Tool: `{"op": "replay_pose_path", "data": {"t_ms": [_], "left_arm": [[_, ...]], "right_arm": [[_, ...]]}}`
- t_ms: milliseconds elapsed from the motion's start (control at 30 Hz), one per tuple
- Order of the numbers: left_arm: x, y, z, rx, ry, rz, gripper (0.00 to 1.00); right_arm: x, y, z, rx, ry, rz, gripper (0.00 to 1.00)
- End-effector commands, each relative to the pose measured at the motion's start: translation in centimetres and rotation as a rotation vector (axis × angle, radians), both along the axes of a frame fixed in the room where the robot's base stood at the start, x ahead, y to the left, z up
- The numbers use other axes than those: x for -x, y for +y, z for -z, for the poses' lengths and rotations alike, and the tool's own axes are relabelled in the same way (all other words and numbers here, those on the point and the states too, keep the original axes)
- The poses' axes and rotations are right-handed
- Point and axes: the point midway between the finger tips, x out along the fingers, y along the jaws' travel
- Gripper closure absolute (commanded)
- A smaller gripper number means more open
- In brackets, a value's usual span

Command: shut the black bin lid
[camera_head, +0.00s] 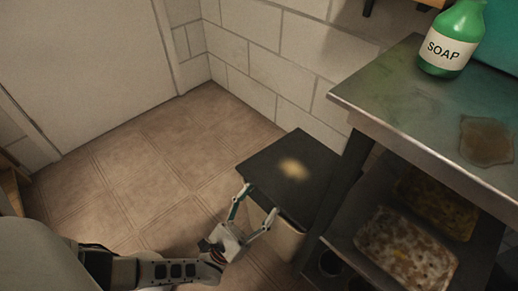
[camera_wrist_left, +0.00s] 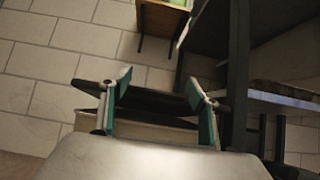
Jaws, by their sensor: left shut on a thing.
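The black bin lid (camera_head: 312,186) is a dark square panel with a pale brown patch, over the light bin (camera_head: 286,238) beside the steel rack. My right gripper is out of view.
A steel bench (camera_head: 410,95) with a green soap bottle (camera_head: 446,45) and a brown stain stands at the right. Its lower shelf holds trays (camera_head: 405,248). A block wall (camera_head: 285,50) is behind. The tiled floor (camera_head: 150,170) at left is clear.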

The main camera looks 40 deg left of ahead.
Motion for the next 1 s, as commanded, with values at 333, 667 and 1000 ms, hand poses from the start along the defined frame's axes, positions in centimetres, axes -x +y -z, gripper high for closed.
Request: {"op": "replay_pose_path", "data": {"t_ms": [333,667,1000], "left_arm": [[-0.18,-0.06,0.5,0.003,-0.025,-0.001,0.78],[-0.2,-0.05,0.49,0.002,-0.027,-0.001,0.78],[-0.06,-0.01,0.6,0.003,-0.025,-0.001,0.21]], "right_arm": [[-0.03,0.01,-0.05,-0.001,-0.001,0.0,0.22],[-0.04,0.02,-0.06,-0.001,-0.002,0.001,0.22],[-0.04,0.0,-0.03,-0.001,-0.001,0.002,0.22]]}}
